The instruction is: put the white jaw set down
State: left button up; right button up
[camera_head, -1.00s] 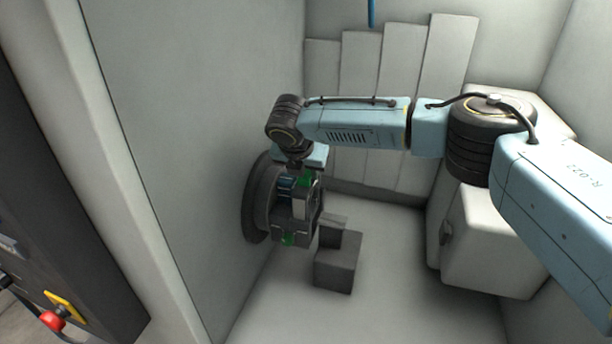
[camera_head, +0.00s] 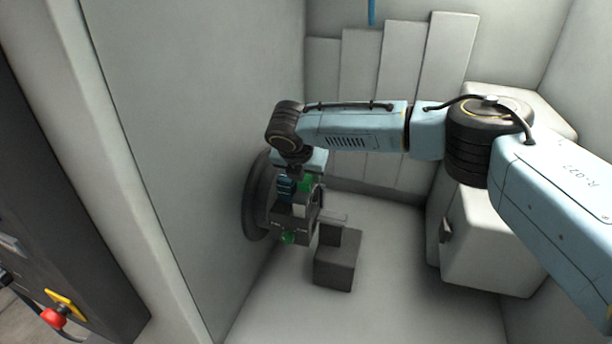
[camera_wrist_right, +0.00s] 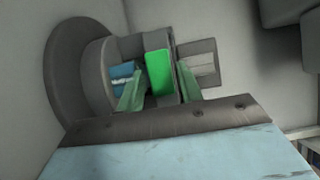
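My right arm comes in from the right, and its gripper (camera_head: 306,186) points down in front of the round dark plate (camera_head: 258,205) on the left wall. In the right wrist view two pale green fingers (camera_wrist_right: 160,75) stand apart. A bright green block (camera_wrist_right: 158,72) shows between them, against a dark grey holder (camera_wrist_right: 205,55). I cannot tell whether the fingers grip it. A pale piece (camera_head: 300,209), perhaps the white jaw set, shows just below the gripper, partly hidden. My left gripper is not in view.
A dark grey stepped block (camera_head: 337,266) stands on the pale floor close to the right of the holder. A big white box (camera_head: 490,245) is at the right. The floor in between is clear. A control panel with a red knob (camera_head: 53,318) is at the lower left.

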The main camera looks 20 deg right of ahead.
jog(key=v, duration=1.1)
jog(key=shift+r+b, duration=0.2)
jog(key=shift+b, duration=0.25)
jog(key=shift+s+f, duration=0.1)
